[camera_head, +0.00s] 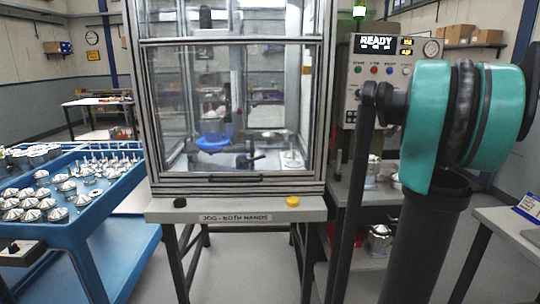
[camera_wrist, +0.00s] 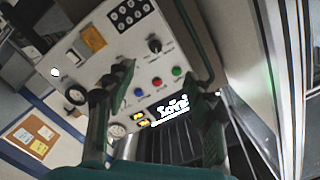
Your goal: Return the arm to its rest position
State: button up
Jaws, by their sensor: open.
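My arm shows at the right of the head view as a teal and black joint (camera_head: 440,125) with a dark link below it. My gripper is not clearly visible in that view. In the wrist view my gripper (camera_wrist: 160,75) shows two dark green fingers spread apart with nothing between them. Behind the fingers is the control panel (camera_wrist: 135,65), tilted in the picture, with buttons, a dial and a lit display. In the head view the same panel (camera_head: 372,55) reads READY, and my arm joint covers part of the space beside it.
A glass-doored machine enclosure (camera_head: 235,182) stands in the centre, with a blue round part (camera_head: 213,142) inside. A blue cart (camera_head: 75,232) with several metal housings is at the left. A table edge (camera_head: 510,228) is at the lower right. Floor shows between cart and enclosure stand.

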jog(key=s+a+f+n+g+y, duration=0.2)
jog(key=s+a+f+n+g, duration=0.3)
jog(key=a+f, duration=0.6)
jog(key=s+a+f+n+g+y, duration=0.1)
jog(key=s+a+f+g+y, duration=0.1)
jog(key=s+a+f, duration=0.75)
jog(key=s+a+f+n+g+h, duration=0.2)
jog(key=s+f+g+h, duration=0.3)
jog(key=s+f, duration=1.9)
jog(key=shift+s+a+f+g, duration=0.3)
jog(key=shift+s+a+g, duration=0.15)
jog(key=shift+g, duration=0.35)
